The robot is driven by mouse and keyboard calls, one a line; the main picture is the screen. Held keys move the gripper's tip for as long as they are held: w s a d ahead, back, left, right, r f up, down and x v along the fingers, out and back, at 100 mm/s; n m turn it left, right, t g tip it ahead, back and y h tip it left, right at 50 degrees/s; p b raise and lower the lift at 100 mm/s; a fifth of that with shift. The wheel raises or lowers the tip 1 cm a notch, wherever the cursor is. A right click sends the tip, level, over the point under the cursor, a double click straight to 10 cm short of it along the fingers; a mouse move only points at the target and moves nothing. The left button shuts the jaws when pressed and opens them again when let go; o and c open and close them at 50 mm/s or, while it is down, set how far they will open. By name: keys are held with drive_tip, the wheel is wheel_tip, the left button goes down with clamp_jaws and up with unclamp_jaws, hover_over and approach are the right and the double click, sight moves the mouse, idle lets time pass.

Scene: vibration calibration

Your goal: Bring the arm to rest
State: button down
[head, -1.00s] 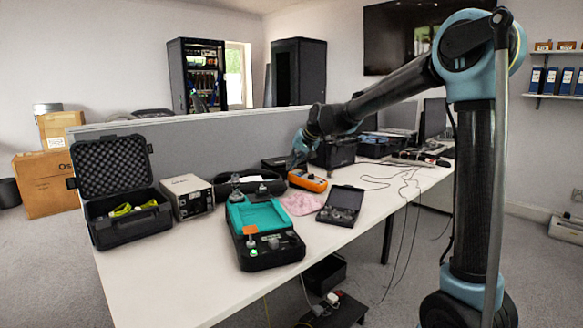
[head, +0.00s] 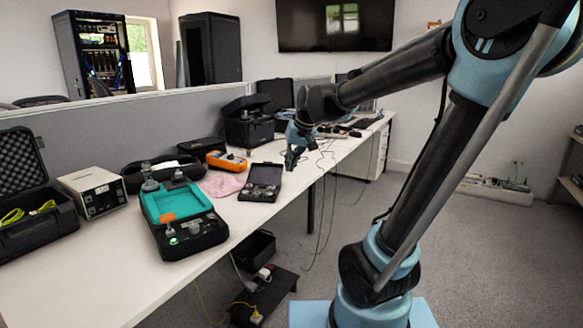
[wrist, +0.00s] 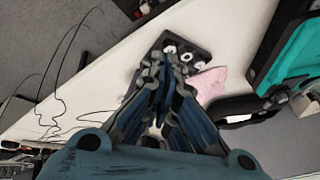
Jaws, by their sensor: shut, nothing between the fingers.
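In the wrist view my gripper (wrist: 160,75) points toward a small open black case with round pieces (wrist: 188,52). In the head view this case (head: 262,182) lies open on the table, left of my gripper and apart from it.
A teal-topped device (head: 183,218) stands on the table, with a pink cloth (head: 222,185) and an orange meter (head: 227,161) behind it. A grey box (head: 93,191) and an open black case (head: 35,215) are at left. Cables hang off the table's edge.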

drive_tip(key=s+d+f+m+h, duration=0.1)
drive_tip(key=s+d+f, duration=0.6)
drive_tip(key=s+d, duration=0.2)
drive_tip(key=s+d+f+m+g+h, duration=0.1)
drive_tip(key=s+d+f+h, duration=0.1)
drive_tip(key=s+d+f, duration=0.6)
drive_tip(key=s+d, duration=0.2)
drive_tip(key=s, duration=0.3)
drive_tip(key=shift+s+d+f, duration=0.25)
